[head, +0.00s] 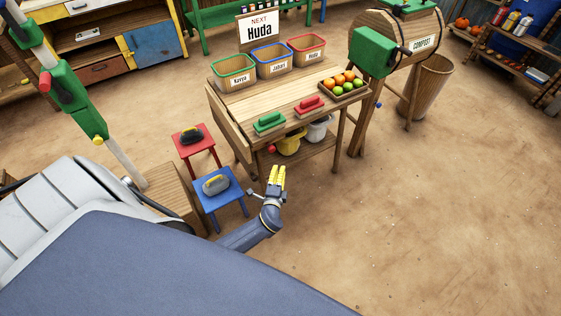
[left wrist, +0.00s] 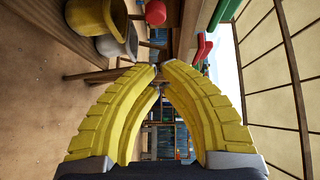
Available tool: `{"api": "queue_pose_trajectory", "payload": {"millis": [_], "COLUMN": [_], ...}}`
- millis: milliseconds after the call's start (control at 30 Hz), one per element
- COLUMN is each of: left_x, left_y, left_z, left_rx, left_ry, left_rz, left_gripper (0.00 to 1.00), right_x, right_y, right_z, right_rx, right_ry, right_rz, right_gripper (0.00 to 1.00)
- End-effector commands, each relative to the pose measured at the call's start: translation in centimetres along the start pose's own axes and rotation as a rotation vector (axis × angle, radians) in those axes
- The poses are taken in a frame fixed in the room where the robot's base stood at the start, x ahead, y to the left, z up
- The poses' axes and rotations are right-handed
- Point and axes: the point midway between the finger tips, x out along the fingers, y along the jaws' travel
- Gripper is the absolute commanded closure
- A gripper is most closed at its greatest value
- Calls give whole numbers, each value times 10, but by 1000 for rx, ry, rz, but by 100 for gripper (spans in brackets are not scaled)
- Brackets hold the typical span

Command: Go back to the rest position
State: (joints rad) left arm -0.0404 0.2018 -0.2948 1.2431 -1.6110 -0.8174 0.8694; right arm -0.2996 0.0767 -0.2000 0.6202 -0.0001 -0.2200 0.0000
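My left gripper (head: 276,178) stands over the floor in front of the wooden stall table (head: 262,97), to the right of the blue stool (head: 217,190), with its yellow fingers pointing up in the picture. In the left wrist view its fingers (left wrist: 159,70) arch inward and their tips come together, with nothing between them. The gripper looks shut and empty, clear of the table. My right gripper is not in view.
A red stool (head: 194,143) stands left. The floor at right is clear.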

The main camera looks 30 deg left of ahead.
Motion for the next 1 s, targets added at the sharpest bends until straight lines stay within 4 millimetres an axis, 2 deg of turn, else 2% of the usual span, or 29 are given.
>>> {"api": "queue_pose_trajectory", "payload": {"millis": [200, 567, 667, 767, 867, 1000], "left_x": [-24, -33, -36, -47, -71, -121], "left_y": [0, 4, 32, 80, 136, 209], "left_z": [0, -2, 3, 16, 30, 49], "left_rx": [-1, 43, 49, 30, -14, -104], "left_ry": [1, 8, 5, -11, -32, -70], "left_rz": [0, 18, 116, 264, 436, 661], "left_gripper": [100, 100, 100, 100, 100, 100], "right_x": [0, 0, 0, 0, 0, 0], "right_y": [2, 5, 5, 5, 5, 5], "right_z": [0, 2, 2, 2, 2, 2], "right_rx": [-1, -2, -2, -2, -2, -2], "right_ry": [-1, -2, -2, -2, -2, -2], "right_rz": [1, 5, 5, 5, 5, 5], "right_gripper": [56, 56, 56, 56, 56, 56]}}
